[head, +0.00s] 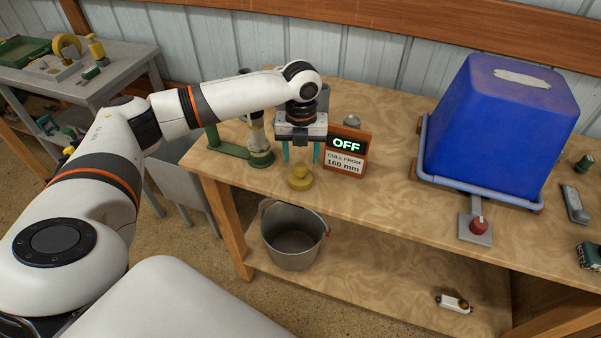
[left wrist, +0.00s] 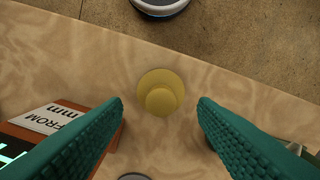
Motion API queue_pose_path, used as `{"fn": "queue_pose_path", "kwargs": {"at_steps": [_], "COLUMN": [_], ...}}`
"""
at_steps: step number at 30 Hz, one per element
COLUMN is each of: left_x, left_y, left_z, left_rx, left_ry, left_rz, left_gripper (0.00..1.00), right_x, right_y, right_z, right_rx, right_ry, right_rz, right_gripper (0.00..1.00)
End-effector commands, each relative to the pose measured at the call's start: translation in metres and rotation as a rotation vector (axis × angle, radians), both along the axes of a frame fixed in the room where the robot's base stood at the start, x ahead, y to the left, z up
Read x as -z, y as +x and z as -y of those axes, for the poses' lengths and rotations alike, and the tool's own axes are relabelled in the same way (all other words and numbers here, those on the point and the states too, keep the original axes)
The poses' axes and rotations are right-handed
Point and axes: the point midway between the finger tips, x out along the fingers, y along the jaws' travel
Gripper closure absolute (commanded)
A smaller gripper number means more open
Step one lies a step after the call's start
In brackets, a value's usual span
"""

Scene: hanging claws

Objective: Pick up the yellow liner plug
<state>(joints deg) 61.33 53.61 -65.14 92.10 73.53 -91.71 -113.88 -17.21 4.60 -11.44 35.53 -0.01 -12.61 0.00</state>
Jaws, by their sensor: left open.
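The yellow liner plug (head: 300,178) stands on the wooden table near its front edge, a round disc with a smaller knob on top. In the left wrist view the plug (left wrist: 161,93) lies between and a little beyond the two green fingertips, apart from both. My left gripper (head: 301,158) is open and empty, pointing down just behind and above the plug. Its fingers also show in the left wrist view (left wrist: 161,103). My right gripper is not in view.
An OFF sign (head: 346,150) stands close right of the gripper, and a green stand (head: 233,150) close left. A blue tub (head: 500,125) sits on the right of the table (head: 385,185). A metal bucket (head: 292,252) stands on the lower shelf.

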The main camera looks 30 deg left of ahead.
Motion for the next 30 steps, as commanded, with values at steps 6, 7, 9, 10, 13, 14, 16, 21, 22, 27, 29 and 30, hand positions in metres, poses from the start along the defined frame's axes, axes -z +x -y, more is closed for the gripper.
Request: {"fn": "queue_pose_path", "kwargs": {"at_steps": [6,7,9,10,13,14,16,21,22,27,29,30], "left_x": [0.017,0.021,0.032,0.038,0.050,0.053,0.056,0.058,0.057,0.057,0.057,0.057], "left_y": [0.002,0.002,0.004,0.004,0.005,0.005,0.005,0.005,0.005,0.005,0.005,0.005], "left_z": [-0.002,-0.003,-0.005,-0.005,-0.004,-0.004,-0.005,-0.005,-0.005,-0.005,-0.005,-0.005], "left_rx": [-0.002,-0.001,-0.001,-0.001,0.000,0.000,0.000,0.000,0.000,0.000,0.000,0.000], "left_ry": [0.001,0.002,0.001,0.002,0.000,-0.001,0.000,0.001,0.001,0.001,0.001,0.001], "left_rz": [-0.003,-0.003,-0.003,-0.003,-0.001,-0.001,0.000,0.001,0.001,0.001,0.001,0.001], "left_gripper": [0.47,0.47,0.47,0.47,0.47,0.47,0.47,0.47,0.47,0.73,0.83,0.89], "right_x": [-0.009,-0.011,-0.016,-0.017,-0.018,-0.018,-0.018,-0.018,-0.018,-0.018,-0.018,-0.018], "right_y": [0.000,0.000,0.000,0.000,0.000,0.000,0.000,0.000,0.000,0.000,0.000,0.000], "right_z": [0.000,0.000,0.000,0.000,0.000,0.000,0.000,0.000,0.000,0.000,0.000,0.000], "right_rx": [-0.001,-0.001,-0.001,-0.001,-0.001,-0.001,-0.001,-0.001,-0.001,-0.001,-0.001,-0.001], "right_ry": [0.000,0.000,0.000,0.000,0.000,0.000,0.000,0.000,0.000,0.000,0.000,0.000], "right_rz": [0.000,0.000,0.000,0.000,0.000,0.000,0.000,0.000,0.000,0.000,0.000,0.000], "right_gripper": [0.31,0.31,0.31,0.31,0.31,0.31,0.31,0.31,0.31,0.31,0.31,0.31]}}
